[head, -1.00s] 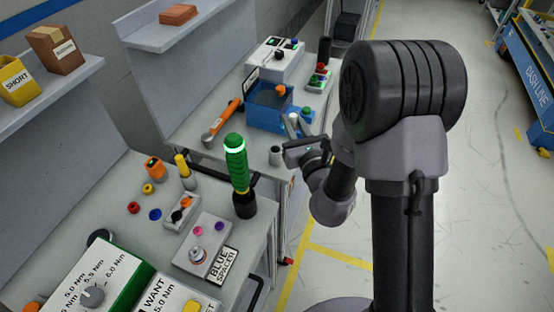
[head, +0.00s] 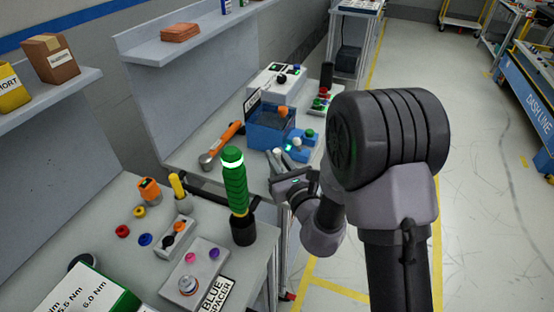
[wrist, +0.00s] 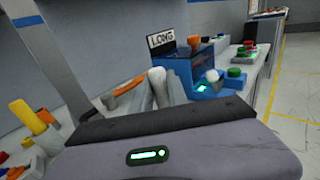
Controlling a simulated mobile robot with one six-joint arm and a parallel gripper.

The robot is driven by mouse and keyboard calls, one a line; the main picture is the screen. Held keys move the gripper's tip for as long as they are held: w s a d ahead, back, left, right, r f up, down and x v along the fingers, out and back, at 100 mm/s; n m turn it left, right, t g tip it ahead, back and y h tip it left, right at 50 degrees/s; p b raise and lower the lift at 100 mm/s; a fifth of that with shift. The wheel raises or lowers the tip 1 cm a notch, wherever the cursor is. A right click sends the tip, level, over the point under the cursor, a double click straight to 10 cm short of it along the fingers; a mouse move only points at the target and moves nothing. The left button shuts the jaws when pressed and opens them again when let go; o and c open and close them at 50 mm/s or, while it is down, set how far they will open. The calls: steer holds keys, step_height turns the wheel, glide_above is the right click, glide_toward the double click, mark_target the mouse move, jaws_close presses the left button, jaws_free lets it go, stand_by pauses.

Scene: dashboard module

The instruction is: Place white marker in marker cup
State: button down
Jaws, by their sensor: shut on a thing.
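My gripper (head: 280,162) is over the front right edge of the far bench, shut on the white marker. In the wrist view the marker (wrist: 157,82) stands roughly upright between the grey fingers, its rounded white end up; its lower part is hidden behind my gripper body. A small grey cup stood at this bench edge in the earlier head view. My gripper now covers that spot, so I cannot tell whether the marker is above, beside or inside the cup.
The blue bin (head: 268,130) with the LONG sign stands just behind my gripper, beside a blue button box (head: 298,148). An orange-handled tool (head: 222,142) lies to the left. The green-handled driver (head: 235,182) stands upright on the near bench. Open floor lies right.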

steer(key=c, duration=1.3)
jaws_free()
steer(key=shift+f, duration=0.15)
steer(key=shift+c, duration=0.2)
steer(key=shift+o, duration=0.2)
steer(key=v, duration=0.5)
steer(key=shift+s+d, duration=0.1)
steer(key=p+v, duration=0.6)
steer(key=p, duration=0.3)
steer(key=shift+s, duration=0.35)
steer(key=shift+d, duration=0.2)
